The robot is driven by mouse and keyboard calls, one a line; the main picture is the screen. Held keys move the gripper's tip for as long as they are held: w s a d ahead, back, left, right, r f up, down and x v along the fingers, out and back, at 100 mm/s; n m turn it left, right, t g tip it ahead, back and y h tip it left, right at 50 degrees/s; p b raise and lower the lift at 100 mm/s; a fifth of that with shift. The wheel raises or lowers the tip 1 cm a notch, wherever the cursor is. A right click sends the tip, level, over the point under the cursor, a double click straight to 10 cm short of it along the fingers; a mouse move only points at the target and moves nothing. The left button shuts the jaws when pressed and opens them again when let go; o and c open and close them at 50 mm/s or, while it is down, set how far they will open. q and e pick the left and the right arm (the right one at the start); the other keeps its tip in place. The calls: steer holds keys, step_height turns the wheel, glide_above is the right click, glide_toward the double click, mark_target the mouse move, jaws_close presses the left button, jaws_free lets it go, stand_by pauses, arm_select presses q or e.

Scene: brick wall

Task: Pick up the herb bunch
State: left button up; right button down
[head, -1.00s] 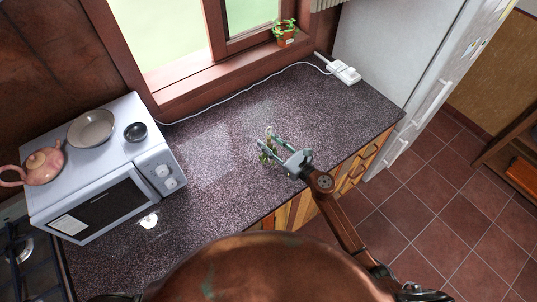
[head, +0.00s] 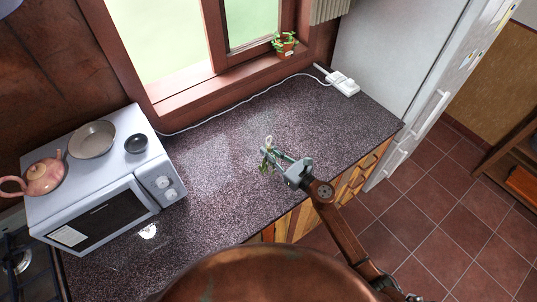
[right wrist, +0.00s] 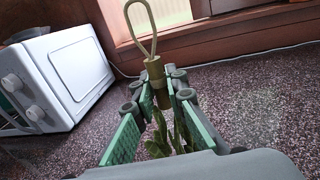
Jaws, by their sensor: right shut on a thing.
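The herb bunch (head: 266,165) is a small green leafy bundle with a brown tied end and a tan loop. My right gripper (head: 275,156) is over the dark speckled counter (head: 225,190) and is shut on it. In the right wrist view, the tied end of the herb bunch (right wrist: 155,70) sits between the green-padded fingers of my right gripper (right wrist: 164,90). The loop sticks up beyond the fingertips and the leaves hang back between the fingers. I cannot tell whether the bunch touches the counter. My left gripper is not in view.
A white microwave (head: 108,190) stands at the left with a teapot (head: 45,177), a pan (head: 92,139) and a small dark bowl (head: 136,144) on top. A potted plant (head: 285,44) is on the windowsill. A white power strip (head: 343,83) lies at the back right. The counter around the gripper is clear.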

step_height(320, 180, up, 9)
steer(key=p, duration=0.4)
steer(key=shift+r, duration=0.1)
step_height(320, 180, up, 18)
steer(key=p, duration=1.3)
steer(key=shift+f, duration=0.2)
steer(key=shift+a, duration=0.1)
